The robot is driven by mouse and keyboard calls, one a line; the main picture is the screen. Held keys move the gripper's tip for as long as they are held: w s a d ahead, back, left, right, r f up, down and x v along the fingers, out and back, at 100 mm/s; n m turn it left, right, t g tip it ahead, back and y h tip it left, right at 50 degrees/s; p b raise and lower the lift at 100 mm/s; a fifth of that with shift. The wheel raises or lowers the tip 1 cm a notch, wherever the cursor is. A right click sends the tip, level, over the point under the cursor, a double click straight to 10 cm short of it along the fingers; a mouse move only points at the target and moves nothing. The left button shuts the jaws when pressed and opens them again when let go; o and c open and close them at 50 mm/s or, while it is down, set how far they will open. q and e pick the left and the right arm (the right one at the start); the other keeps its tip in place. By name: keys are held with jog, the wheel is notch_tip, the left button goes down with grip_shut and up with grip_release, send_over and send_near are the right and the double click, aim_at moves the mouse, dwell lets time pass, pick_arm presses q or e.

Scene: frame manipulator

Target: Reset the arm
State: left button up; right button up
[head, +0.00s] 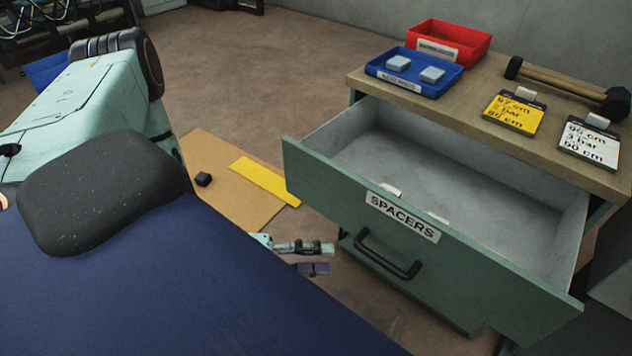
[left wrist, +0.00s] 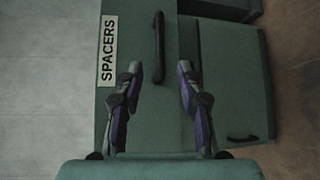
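My left gripper (head: 312,258) shows low in front of the open drawer in the head view, partly hidden by a dark blue surface. In the left wrist view its two fingers (left wrist: 159,70) are spread apart with nothing held between them. The drawer front (left wrist: 140,110) is green with a SPACERS label (head: 402,216). Its black handle (head: 389,254) also shows in the left wrist view (left wrist: 159,46), ahead of the gap between the fingertips. The fingers appear clear of the handle. My right gripper is in neither view.
The SPACERS drawer (head: 310,155) is pulled out, with two small pale pieces near its front. On the cabinet top (head: 465,105) are a blue tray (head: 405,82), a red bin (head: 475,50), a mallet (head: 560,82) and two cards. A yellow strip (head: 263,180) lies on a brown board.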

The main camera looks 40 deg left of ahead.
pick_arm(q)
jog(key=shift+m, duration=0.3)
notch_tip(320, 180, down, 9)
jog(key=s+a+m+g+y, duration=0.1)
jog(key=m+g+y, duration=0.2)
jog(key=y, duration=0.3)
jog(key=s+d+f+m+g+y, duration=0.1)
jog(key=s+m+g+y, duration=0.5)
jog(key=s, duration=0.6)
jog(key=shift+s+d+f+g, duration=0.25)
jog(key=shift+s+d+g, duration=0.15)
jog(key=shift+g, duration=0.7)
